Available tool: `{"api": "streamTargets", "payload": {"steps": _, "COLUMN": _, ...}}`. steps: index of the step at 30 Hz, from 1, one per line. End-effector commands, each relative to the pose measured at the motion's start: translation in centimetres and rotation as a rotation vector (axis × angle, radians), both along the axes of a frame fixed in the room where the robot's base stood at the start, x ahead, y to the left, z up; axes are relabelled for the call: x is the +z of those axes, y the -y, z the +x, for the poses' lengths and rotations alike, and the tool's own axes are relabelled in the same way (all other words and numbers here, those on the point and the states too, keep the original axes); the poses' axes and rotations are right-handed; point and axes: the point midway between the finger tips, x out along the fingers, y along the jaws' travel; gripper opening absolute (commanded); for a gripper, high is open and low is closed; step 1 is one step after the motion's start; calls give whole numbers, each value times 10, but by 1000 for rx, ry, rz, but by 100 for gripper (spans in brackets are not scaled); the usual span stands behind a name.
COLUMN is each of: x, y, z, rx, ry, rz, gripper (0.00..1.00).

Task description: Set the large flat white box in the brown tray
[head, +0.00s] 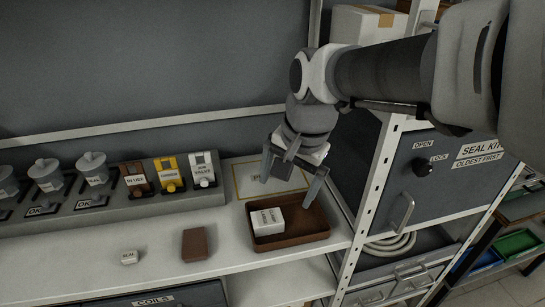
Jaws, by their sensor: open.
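The brown tray (308,238) is on the pale counter at the right end, next to the shelf post. The white box (267,221), with dark print on its top, sits inside the tray at its left side. Whether it lies fully flat on the tray floor is hard to tell. My gripper (290,182) points down above the back part of the tray, with its two fingers spread apart. Nothing shows between the fingers, and the gripper is apart from the box.
A grey cabinet (440,175) and metal post (372,190) bound the right side.

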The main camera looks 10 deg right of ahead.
Motion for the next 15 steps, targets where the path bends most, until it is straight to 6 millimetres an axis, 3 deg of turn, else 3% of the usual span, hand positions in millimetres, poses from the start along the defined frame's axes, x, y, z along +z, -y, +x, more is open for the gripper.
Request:
{"api": "streamTargets", "payload": {"steps": 3, "x": 13, "y": 4, "z": -32, "rx": 199, "ry": 97, "rz": -67, "gripper": 99}}
{"api": "streamTargets", "payload": {"steps": 9, "x": 18, "y": 8, "z": -74, "rx": 493, "ry": 214, "rz": -224, "gripper": 99}}
{"api": "streamTargets", "payload": {"steps": 15, "x": 17, "y": 11, "z": -95, "rx": 655, "ry": 264, "rz": -337, "gripper": 99}}
